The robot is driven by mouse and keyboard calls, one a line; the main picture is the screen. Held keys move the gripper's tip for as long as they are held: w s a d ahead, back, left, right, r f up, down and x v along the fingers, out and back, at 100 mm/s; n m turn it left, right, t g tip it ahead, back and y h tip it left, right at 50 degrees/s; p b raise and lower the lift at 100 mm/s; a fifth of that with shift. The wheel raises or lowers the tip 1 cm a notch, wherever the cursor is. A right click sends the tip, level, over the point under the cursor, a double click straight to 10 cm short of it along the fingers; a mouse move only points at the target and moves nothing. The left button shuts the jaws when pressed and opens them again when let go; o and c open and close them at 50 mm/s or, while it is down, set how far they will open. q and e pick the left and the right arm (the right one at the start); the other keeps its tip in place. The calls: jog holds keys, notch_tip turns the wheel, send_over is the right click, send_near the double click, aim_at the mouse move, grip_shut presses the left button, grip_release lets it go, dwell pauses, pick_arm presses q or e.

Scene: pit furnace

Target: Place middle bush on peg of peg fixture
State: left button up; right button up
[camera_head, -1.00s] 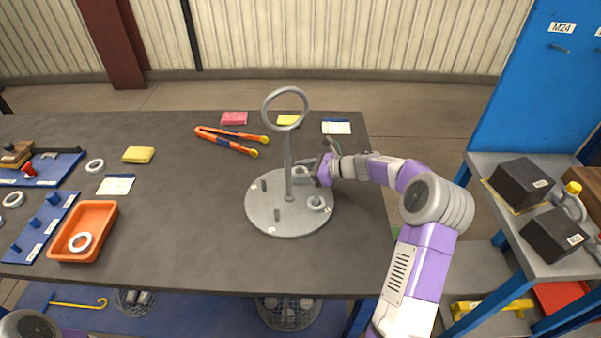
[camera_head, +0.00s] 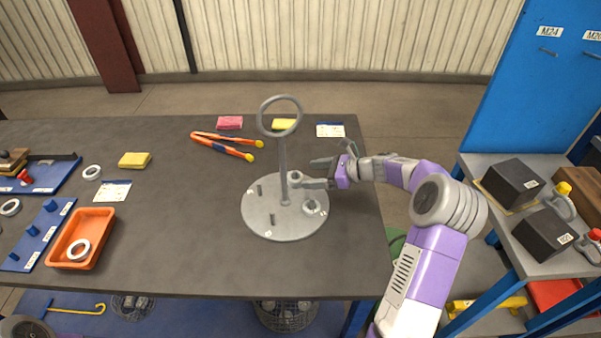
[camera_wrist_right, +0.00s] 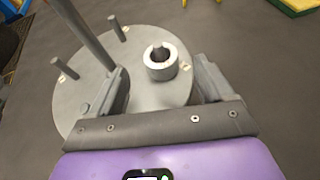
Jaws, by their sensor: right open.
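The peg fixture (camera_head: 260,222) is a round grey disc on the table with upright pegs and a tall central post topped by a ring. A grey bush (camera_head: 297,179) sits around the rear right peg; the peg tip shows through this bush in the right wrist view (camera_wrist_right: 153,71). The two left pegs (camera_head: 259,190) are bare. My right gripper (camera_head: 318,172) is open, right of the rear bush; in the wrist view the bush appears ahead between its spread fingers, apart from them. My left gripper is out of view.
An orange tray (camera_head: 60,262) with a ring inside and a blue peg board (camera_head: 38,240) lie at the left. Orange-handled pliers (camera_head: 225,146) and coloured pads lie behind the fixture. A shelf with dark blocks (camera_head: 513,182) stands right. The table centre-left is clear.

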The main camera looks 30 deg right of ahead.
jog(key=shift+p+v, duration=0.5)
jog(key=shift+v, duration=2.25)
jog(key=shift+r, duration=0.15)
